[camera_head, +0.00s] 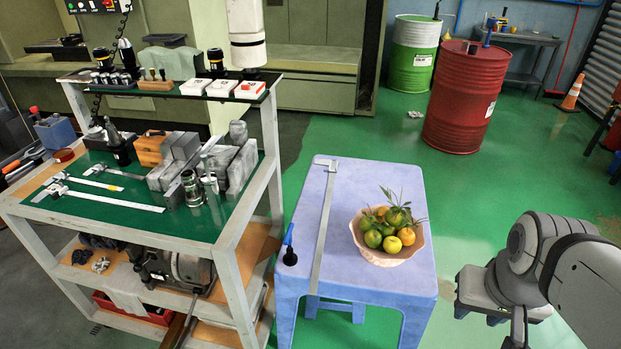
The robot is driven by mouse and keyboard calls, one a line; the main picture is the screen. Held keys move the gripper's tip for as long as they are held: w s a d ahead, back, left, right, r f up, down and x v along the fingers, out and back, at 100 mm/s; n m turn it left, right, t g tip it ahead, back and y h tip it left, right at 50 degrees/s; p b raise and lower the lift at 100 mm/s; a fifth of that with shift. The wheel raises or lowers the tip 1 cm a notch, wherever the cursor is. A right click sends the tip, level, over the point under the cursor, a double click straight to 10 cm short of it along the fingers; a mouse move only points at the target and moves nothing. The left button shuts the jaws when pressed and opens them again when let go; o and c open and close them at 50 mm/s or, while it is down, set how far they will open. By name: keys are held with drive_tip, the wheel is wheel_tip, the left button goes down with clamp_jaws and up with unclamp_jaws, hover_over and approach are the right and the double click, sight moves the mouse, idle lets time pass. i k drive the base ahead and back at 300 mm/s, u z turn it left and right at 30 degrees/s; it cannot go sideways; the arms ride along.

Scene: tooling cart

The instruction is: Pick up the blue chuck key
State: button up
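A tool with a blue handle and a black lower end, which looks like the blue chuck key (289,246), is at the left edge of the lavender stool (335,276). Its blue handle points up. My grey arm is at the right, beyond the stool's right edge and well apart from the key. I cannot make out my gripper's fingers there, so I cannot tell if they are open or shut.
On the stool, a long metal caliper (325,222) lies just right of the key, and a pink fruit bowl (391,257) stands farther right. The tooling cart (236,262) is close on the left. Red (462,100) and green (414,55) drums stand behind on open floor.

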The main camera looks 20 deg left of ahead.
sight(289, 239)
drive_tip(key=u, duration=0.7)
drive_tip(key=i, duration=1.1)
drive_tip(key=u, duration=0.65)
drive_tip(key=k, duration=0.9)
drive_tip(key=u, duration=0.15)
drive_tip(key=i, duration=0.95)
drive_tip(key=z, duration=0.1)
